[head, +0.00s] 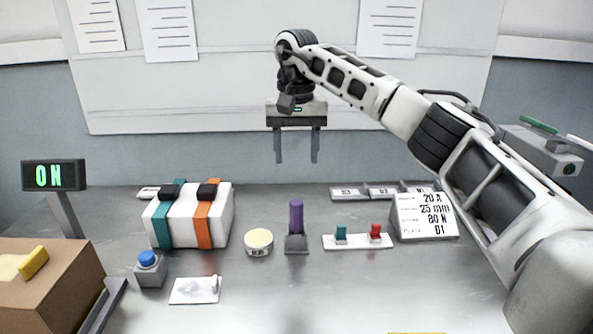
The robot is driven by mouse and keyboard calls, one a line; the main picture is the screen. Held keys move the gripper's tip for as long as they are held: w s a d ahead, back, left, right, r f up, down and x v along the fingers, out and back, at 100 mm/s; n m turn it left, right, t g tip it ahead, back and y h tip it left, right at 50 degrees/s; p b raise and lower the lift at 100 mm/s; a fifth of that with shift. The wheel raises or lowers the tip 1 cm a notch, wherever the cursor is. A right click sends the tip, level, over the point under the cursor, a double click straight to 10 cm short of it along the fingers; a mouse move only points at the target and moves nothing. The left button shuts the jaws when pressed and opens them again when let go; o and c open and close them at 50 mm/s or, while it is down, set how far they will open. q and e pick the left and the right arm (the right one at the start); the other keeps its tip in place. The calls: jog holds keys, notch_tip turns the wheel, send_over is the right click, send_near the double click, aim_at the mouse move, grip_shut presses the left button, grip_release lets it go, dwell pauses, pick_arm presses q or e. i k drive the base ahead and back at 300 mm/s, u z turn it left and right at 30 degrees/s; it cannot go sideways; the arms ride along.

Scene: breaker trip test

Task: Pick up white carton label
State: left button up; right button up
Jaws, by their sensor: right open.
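A flat white card (194,291), which looks like the white carton label, lies on the grey table at the front left, with faint marks and a small upright tab at its right side. My right gripper (297,155) is open and empty, pointing down, high above the back of the table. It is well apart from the card, behind it and to its right. A brown carton (65,285) stands at the left edge with a yellow piece (33,262) on top. My left gripper is not in view.
A blue button (147,259), a round cream disc (259,240) and a white block with teal and orange straps (222,222) stand near the card. A purple-handled lever (296,218), a switch strip (357,242) and a sign (425,216) stand farther right. The front middle is clear.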

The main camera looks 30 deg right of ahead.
aim_at(202, 290)
jog(key=k, duration=1)
